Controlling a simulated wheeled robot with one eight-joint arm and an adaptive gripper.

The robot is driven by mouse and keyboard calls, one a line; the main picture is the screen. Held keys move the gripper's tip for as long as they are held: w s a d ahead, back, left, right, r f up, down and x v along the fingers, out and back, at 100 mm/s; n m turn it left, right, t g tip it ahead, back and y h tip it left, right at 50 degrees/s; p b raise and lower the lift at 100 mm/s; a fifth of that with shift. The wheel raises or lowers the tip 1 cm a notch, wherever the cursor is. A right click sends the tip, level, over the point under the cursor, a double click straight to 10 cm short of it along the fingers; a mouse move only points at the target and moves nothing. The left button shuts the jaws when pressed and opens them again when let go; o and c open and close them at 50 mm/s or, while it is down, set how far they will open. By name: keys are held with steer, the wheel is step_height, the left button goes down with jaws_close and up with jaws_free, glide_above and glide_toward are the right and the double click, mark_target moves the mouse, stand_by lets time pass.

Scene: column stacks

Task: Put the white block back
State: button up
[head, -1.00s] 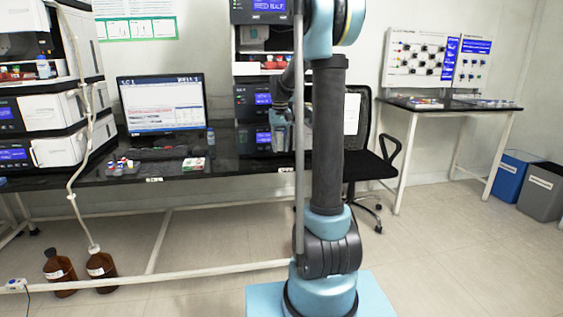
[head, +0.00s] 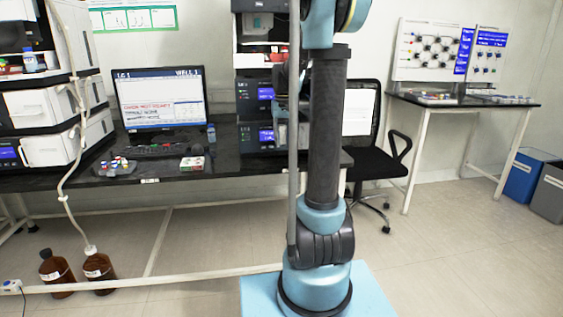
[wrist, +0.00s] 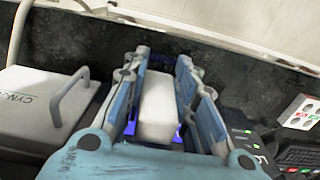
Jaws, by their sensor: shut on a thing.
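The white block (wrist: 157,108) sits between the two blue-grey fingers of my gripper (wrist: 160,70) in the wrist view. The fingers are shut on its sides, and its far end points toward the dark benchtop. In the head view my gripper (head: 281,110) is in front of the stacked instruments right of the monitor. A grey pole and my arm partly cover it there, and I cannot make out the block.
The black bench (head: 225,162) carries a monitor (head: 161,103), a keyboard (head: 157,150) and small items. In the wrist view a white module with a handle (wrist: 40,108) is at left, and a red-and-green-marked box (wrist: 301,112) is at right. A chair (head: 365,150) stands right of my arm.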

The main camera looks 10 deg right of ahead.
mark_target(283, 166)
steer(key=shift+f, duration=4.75)
steer(key=o, duration=0.8)
step_height(283, 166, up, 12)
steer(key=s+f+t, duration=0.1)
steer(key=s+f, duration=0.2)
steer(key=s, duration=1.7)
steer(key=shift+t, duration=0.6)
steer(key=s+f, duration=0.8)
steer(key=s, duration=0.1)
steer(key=s+f, duration=0.4)
steer(key=s, duration=0.1)
steer(key=shift+s+a, duration=0.2)
steer(key=shift+a, duration=0.15)
